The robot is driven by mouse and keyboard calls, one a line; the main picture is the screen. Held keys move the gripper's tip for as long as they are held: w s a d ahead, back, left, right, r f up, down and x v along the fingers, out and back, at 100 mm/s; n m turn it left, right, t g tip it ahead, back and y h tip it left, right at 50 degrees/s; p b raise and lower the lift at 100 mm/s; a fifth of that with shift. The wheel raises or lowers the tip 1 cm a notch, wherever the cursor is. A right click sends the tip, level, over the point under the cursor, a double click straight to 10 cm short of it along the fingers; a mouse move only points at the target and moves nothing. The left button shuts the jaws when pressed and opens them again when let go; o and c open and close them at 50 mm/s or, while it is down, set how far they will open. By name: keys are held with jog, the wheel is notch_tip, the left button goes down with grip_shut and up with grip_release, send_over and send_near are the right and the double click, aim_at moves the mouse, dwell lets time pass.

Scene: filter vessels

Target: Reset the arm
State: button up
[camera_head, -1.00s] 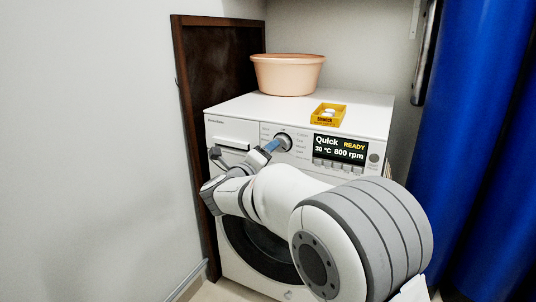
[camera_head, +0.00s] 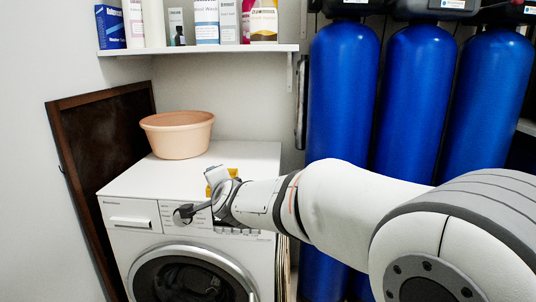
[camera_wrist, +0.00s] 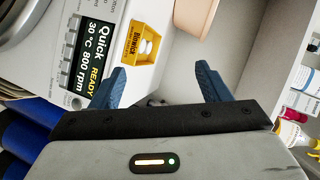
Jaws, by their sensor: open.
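My gripper shows in the wrist view (camera_wrist: 160,88) with its two blue fingers wide apart and nothing between them. In the head view my arm reaches in from the right, and its wrist end is in front of the washing machine (camera_head: 250,160), near the control panel. The fingers are hard to make out there. In the wrist view the machine's display (camera_wrist: 92,55) reads Quick, READY, 30 °C, 800 rpm. A yellow tray (camera_wrist: 148,35) with white pieces sits on the machine's top, beyond the fingers. In the head view my wrist partly hides this tray and the display.
A peach basin (camera_head: 178,135) stands on the machine's back left. A shelf (camera_head: 200,50) with bottles and boxes hangs above. Several blue tanks (camera_head: 420,100) stand at the right behind my arm. A dark framed board (camera_head: 95,150) leans at the left wall.

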jog(key=s+d+r+n+g+h+p, duration=0.2)
jog(key=s+d+n+g+p, duration=0.3)
jog(key=s+d+p, duration=0.4)
jog(key=s+d+r+n+g+h+p, duration=0.3)
jog(key=s+d+p, duration=0.7)
jog(key=s+d, duration=0.8)
jog(key=s+r+n+g, duration=0.1)
jog(key=s+n+g, duration=0.1)
jog(key=shift+s+d+r+n+g, duration=0.3)
jog(key=shift+s+r+g, duration=0.05)
jog(key=shift+s+g, duration=0.05)
jog(key=shift+c, duration=0.3)
